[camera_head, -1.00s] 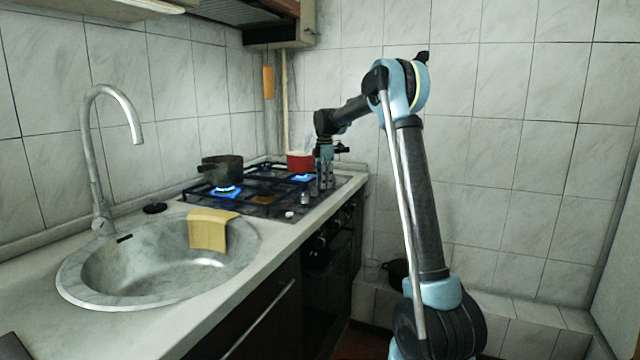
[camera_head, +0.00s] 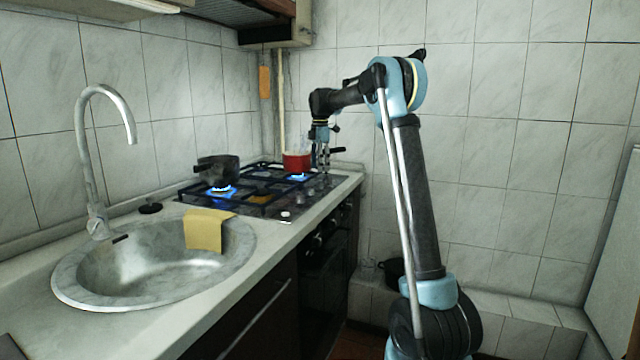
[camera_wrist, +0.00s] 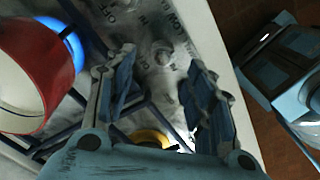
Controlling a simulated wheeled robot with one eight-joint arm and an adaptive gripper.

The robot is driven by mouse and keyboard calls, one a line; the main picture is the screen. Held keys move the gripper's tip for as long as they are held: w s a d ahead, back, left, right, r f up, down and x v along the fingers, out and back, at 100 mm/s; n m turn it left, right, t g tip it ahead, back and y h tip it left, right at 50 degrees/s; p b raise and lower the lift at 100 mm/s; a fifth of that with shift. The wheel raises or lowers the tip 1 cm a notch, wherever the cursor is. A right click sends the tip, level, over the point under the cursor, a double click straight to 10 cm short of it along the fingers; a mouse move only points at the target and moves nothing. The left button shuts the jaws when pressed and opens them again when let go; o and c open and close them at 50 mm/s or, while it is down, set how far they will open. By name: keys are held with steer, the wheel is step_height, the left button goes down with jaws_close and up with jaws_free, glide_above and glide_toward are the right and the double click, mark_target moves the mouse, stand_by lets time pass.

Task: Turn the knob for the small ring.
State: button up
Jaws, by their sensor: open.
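My gripper (camera_head: 322,166) is over the far right part of the hob (camera_head: 256,207), beside a red pot (camera_head: 297,161). In the wrist view my gripper (camera_wrist: 158,68) is open and empty, its two fingers spread above the grey control panel. A small round grey knob (camera_wrist: 163,54) shows on the panel between and just beyond the fingertips, near OFF and LOW lettering. I cannot tell from the frames which ring it serves. The red pot (camera_wrist: 42,70) is left of the fingers, with a blue flame at its edge. A white knob (camera_head: 285,214) shows on the hob's near side.
A dark pot (camera_head: 217,170) stands over a lit blue flame at the hob's left. Black grates (camera_head: 262,184) run close under the gripper's left side. The sink (camera_head: 160,265) with a yellow cloth (camera_head: 204,230) is nearer. A tiled wall is behind the hob.

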steer(key=shift+w+r, duration=0.1)
steer(key=shift+r, duration=2.4)
